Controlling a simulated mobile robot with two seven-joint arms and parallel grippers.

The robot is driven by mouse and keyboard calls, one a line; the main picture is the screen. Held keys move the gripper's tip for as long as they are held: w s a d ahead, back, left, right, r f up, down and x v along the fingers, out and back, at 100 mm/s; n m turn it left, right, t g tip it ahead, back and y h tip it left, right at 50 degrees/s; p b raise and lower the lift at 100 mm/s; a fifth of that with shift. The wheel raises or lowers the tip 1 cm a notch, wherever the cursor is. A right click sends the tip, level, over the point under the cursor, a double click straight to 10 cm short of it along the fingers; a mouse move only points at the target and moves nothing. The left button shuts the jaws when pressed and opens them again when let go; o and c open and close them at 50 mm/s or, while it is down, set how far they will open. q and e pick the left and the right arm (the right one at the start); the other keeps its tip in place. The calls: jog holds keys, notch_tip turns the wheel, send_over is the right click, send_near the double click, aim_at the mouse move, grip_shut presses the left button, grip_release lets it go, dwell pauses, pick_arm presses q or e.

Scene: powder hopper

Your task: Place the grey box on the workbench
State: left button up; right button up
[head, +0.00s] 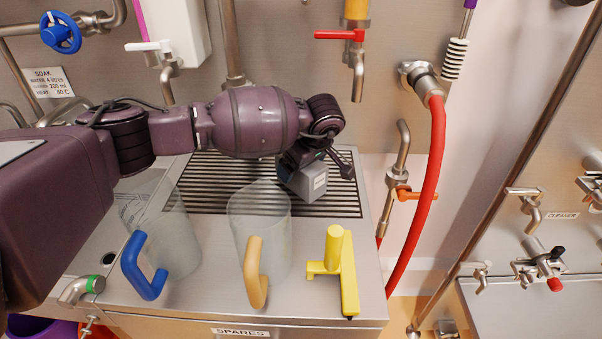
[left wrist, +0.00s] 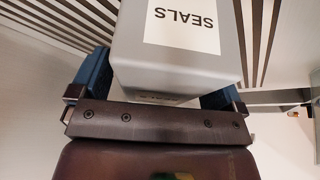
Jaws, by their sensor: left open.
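The grey box (head: 308,184) with a white label is at the slatted grate of the steel workbench (head: 200,300), behind the jugs. In the left wrist view the grey box (left wrist: 180,72) fills the space between the fingers, and its label reads SEALS upside down. My left gripper (head: 312,165) reaches it from above and behind. Its jaws are open, with one blue finger pad on each side of the box. I cannot tell whether the pads touch it, or whether the box rests fully on the grate. My right gripper is not in view.
A clear jug with a blue handle (head: 143,268), one with a tan handle (head: 255,272) and a yellow tool (head: 342,270) stand along the bench front. Taps, including a red-handled one (head: 340,35), hang behind. A red hose (head: 432,190) runs down at right.

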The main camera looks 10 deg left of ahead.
pick_arm(q)
jog(key=c, duration=1.1)
jog(key=shift+r, duration=0.1)
jog(key=shift+c, duration=0.2)
